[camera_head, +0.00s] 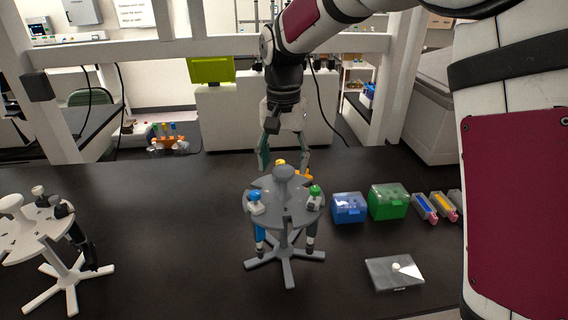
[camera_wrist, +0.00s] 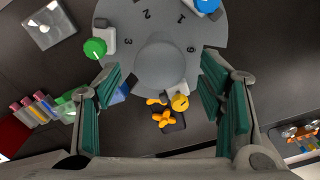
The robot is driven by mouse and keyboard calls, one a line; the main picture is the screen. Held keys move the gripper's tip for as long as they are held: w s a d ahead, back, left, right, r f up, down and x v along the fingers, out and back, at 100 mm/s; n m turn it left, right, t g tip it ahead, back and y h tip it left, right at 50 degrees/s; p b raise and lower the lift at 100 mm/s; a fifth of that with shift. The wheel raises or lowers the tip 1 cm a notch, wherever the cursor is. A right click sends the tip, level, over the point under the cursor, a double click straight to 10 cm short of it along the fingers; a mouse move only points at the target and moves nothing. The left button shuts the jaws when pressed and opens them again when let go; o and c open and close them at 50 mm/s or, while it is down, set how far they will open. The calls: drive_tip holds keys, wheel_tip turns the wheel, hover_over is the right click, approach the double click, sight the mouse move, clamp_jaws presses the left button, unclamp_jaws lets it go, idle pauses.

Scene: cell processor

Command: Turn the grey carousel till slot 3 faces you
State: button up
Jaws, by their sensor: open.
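The grey carousel (camera_head: 270,210) stands upright on the dark bench in the middle, with a round centre knob (camera_head: 284,175). It holds pipettes with a blue top (camera_head: 255,194) on the left, a green top (camera_head: 315,191) on the right and a yellow top (camera_wrist: 180,102) on the far side. In the wrist view its disc (camera_wrist: 140,65) shows the numbers 1, 2, 3 and 6. Number 3 lies beside the green-topped pipette; number 2 lies closer to my side. My gripper (camera_head: 284,160) is open and points down at the carousel's far side, fingers spread around the yellow-topped pipette's side; contact cannot be told.
A white carousel (camera_head: 28,238) with dark pipettes stands at the left. Blue (camera_head: 349,208) and green (camera_head: 388,202) boxes stand to the right, with a flat clear case (camera_head: 393,273) nearer me. The bench between the two carousels is clear.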

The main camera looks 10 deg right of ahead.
drive_tip(key=shift+f, duration=0.7)
clamp_jaws()
